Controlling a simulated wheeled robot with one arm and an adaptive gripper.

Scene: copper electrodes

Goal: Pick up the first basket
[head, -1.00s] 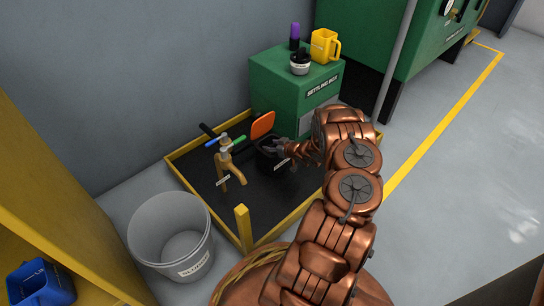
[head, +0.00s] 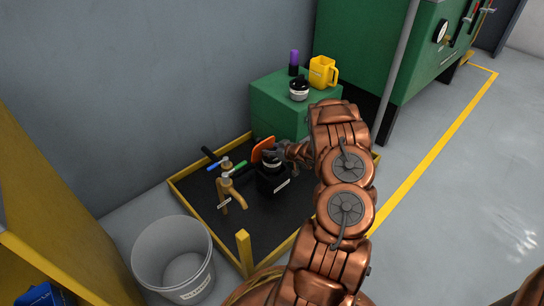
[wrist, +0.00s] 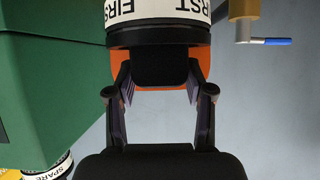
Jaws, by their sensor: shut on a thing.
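The first basket (head: 271,162) is a small black cylinder with a white label band. In the wrist view the basket (wrist: 160,30) shows part of the word "FIRST". My gripper (head: 278,150) is shut on its top part, and both fingers also show in the wrist view (wrist: 160,90). The basket appears upright, just above a black housing (head: 271,183) with a white label, standing in the black tray (head: 175,183) with yellow edges. Whether its lower end is clear of the housing cannot be told.
The green settling box (head: 275,105) carries a spare basket (head: 299,91), yellow jug (head: 322,72) and purple-topped item (head: 294,60). A bucket (head: 172,255) stands front left.

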